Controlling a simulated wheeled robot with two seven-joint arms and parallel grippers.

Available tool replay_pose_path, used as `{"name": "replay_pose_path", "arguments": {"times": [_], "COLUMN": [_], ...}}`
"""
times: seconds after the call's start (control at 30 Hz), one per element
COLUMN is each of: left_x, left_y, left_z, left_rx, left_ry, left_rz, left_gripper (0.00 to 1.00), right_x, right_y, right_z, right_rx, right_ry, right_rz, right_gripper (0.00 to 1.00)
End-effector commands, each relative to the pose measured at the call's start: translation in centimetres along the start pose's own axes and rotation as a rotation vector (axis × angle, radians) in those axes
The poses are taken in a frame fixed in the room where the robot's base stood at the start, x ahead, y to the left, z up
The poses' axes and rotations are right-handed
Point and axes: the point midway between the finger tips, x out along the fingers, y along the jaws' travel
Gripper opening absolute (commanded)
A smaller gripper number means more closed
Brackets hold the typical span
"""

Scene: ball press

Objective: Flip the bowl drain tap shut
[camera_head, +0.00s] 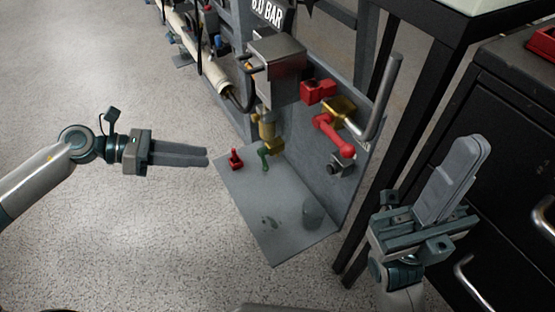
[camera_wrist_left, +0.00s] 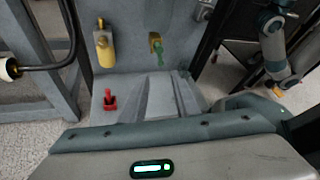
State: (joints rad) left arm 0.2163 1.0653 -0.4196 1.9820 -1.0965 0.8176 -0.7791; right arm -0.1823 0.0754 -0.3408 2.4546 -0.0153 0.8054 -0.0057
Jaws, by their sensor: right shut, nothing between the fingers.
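The tap with a green lever (camera_head: 263,158) sits low on the grey press panel, just above the base plate. In the left wrist view the green lever (camera_wrist_left: 159,53) hangs down from a brass body, beyond my fingertips. My left gripper (camera_head: 207,158) points at the press from the left, apart from the lever. Its two fingers look parted and empty in the left wrist view (camera_wrist_left: 165,76). My right gripper (camera_head: 480,142) is shut and empty, pointing up at the right, away from the press.
A small red fitting (camera_head: 236,159) stands on the grey base plate (camera_head: 262,218), near my left fingertips. A red lever (camera_head: 334,136) and a grey bar (camera_head: 385,95) stick out of the panel. A black cabinet (camera_head: 510,120) stands at the right. Floor is clear at left.

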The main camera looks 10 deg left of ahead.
Motion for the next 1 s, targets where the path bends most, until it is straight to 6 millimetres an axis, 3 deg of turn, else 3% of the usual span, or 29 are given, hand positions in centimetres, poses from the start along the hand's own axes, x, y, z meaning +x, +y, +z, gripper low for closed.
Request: {"name": "replay_pose_path", "arguments": {"times": [0.57,0.77,1.0], "left_x": [0.8,3.0,7.1], "left_y": [0.0,0.0,0.0], "left_z": [0.0,0.1,0.0], "left_rx": [0.001,0.002,0.002], "left_ry": [-0.002,-0.003,-0.003], "left_rz": [-0.002,-0.003,-0.003], "left_gripper": [0.28,0.28,0.28], "right_x": [0.0,-0.1,-0.3], "right_y": [0.0,-0.1,-0.1], "right_z": [0.0,0.1,0.3], "right_rx": [0.001,0.003,0.008], "right_ry": [0.002,0.006,0.004], "right_rz": [0.001,0.001,0.001], "right_gripper": [0.0,0.0,0.0]}}
